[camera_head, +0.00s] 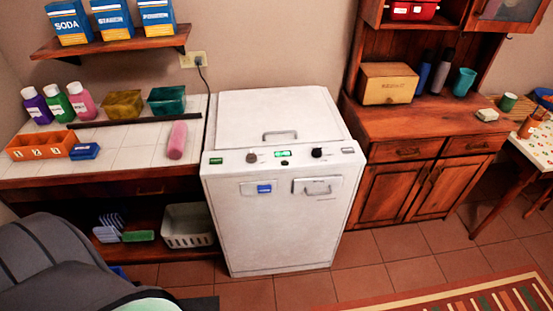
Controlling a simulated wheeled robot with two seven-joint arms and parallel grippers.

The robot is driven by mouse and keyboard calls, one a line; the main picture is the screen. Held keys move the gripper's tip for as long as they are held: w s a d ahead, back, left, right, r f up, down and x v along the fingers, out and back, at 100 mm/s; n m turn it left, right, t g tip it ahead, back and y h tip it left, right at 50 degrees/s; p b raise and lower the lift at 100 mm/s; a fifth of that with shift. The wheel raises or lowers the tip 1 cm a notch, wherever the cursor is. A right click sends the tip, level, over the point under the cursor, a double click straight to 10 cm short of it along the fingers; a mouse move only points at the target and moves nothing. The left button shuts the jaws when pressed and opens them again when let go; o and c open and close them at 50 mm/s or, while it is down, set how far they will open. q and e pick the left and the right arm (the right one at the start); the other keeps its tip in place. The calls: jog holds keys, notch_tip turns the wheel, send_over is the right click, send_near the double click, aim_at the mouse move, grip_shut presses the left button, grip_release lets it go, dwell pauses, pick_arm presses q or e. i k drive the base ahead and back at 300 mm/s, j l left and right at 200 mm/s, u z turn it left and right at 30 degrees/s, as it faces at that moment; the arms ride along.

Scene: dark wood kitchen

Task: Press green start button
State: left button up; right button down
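A white top-loading machine (279,215) stands in the middle of the head view, with its lid (279,118) down. Its front panel has a small dark green rectangle (216,161) at the left end and a brighter green lit patch (284,153) near the middle. I cannot tell from their markings which of the two is the start button. A dark knob (317,152) sits right of the lit patch and a brownish knob (252,157) left of it. Neither gripper is in view, and nothing touches the panel.
A tiled counter (120,146) with bottles and boxes adjoins the machine on the left. A wooden cabinet (390,190) stands on the right. Red tiled floor (300,292) is open in front. A dark grey shape (50,265) fills the lower left corner.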

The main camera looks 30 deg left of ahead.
aim_at(213, 161)
jog(key=u, duration=1.35)
jog(key=k+l+z, duration=0.45)
jog(key=l+z, duration=0.2)
